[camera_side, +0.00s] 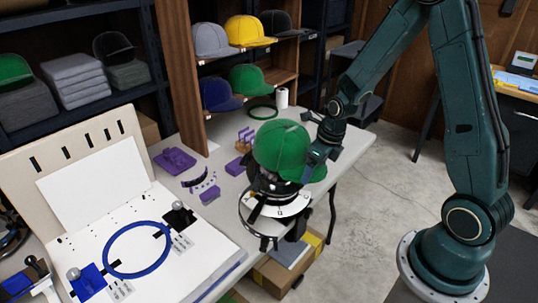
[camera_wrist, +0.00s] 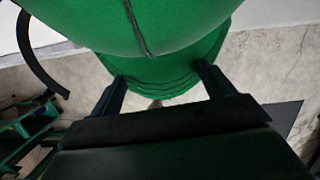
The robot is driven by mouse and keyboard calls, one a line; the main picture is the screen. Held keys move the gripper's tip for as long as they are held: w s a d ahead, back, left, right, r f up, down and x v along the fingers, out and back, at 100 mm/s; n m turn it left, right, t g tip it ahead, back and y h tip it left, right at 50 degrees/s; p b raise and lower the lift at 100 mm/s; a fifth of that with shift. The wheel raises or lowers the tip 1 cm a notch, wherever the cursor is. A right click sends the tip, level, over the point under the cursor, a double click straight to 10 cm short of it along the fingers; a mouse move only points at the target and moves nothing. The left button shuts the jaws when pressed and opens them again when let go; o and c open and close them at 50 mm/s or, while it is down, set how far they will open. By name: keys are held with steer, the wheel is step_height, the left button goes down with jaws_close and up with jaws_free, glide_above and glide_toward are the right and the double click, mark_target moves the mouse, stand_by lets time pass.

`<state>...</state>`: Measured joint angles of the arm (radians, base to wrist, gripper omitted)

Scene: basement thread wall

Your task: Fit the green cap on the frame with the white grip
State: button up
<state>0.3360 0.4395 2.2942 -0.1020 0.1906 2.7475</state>
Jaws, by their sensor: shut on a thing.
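The green cap (camera_side: 283,146) is at the table's right front edge, crown up, brim toward my gripper (camera_side: 314,158). In the wrist view, the green cap (camera_wrist: 165,70) fills the top, and my gripper (camera_wrist: 162,86) is shut on its brim, with a finger at each side. Directly below the cap is a dark round frame on a stand (camera_side: 270,226) with a white curved part (camera_side: 284,207). The cap hides the top of this frame. I cannot tell whether the cap touches it or hangs just above.
Purple parts (camera_side: 176,160) lie mid-table. A wooden shelf (camera_side: 178,62) holds several caps. Open floor (camera_side: 375,195) is right of the table.

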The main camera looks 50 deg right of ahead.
steer(key=shift+x, duration=3.25)
steer(key=shift+s+d+f, duration=0.1)
steer(key=shift+s+f, duration=0.05)
steer(key=shift+f, duration=0.5)
steer(key=o, duration=1.1)
steer(key=shift+r, duration=0.1)
steer(key=shift+v, duration=6.8)
